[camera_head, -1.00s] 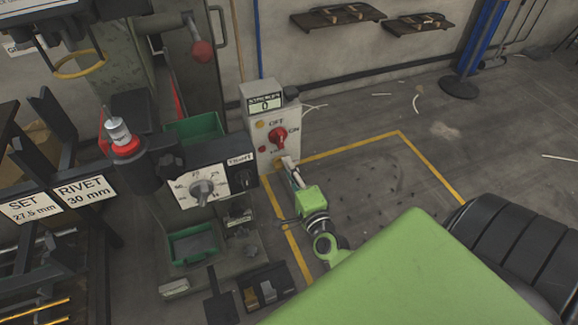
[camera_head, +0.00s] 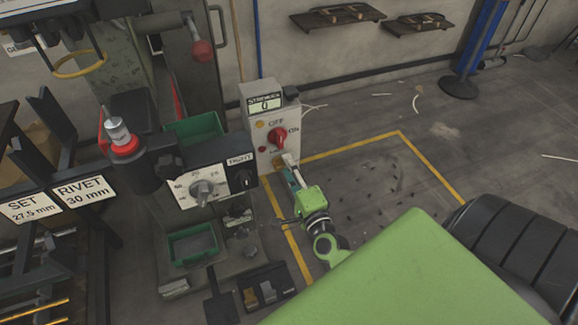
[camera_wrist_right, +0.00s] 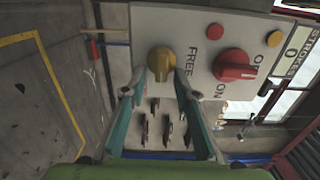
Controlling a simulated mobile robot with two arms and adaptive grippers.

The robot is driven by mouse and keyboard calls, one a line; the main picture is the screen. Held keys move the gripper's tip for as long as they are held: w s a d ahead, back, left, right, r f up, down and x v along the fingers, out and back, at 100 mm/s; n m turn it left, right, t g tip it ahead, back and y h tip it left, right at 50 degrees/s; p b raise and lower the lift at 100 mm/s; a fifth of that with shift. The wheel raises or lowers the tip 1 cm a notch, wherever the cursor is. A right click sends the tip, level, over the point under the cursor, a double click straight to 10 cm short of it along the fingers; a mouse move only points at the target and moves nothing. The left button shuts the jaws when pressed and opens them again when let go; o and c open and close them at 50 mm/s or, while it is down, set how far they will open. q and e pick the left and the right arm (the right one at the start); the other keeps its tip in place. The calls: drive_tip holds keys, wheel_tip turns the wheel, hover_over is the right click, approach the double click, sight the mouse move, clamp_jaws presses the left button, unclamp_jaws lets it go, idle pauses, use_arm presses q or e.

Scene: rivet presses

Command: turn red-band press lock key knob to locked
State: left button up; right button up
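The red-band press's control box (camera_head: 260,130) stands upright at the middle of the head view. Its yellow knob (camera_wrist_right: 161,63) is clear in the wrist view, with the word FREE beside it; its grip runs roughly up and down in that picture. No LOCKED label is readable. My right gripper (camera_wrist_right: 161,76) has one fingertip on each side of this knob. I cannot tell whether the fingertips touch it. In the head view my right gripper (camera_head: 287,168) reaches the lower front of the box and mostly hides the knob. My left gripper is out of view.
A red switch (camera_wrist_right: 234,66) marked OFF and ON sits close to the yellow knob on the same panel. A press with a white dial (camera_head: 203,189) and green bins (camera_head: 193,245) stands to the left.

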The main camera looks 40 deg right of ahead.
drive_tip(key=shift+s, duration=0.15)
drive_tip(key=v, duration=1.1)
drive_tip(key=shift+s+a, duration=0.2)
drive_tip(key=shift+s, duration=0.15)
drive_tip(key=shift+a, duration=0.1)
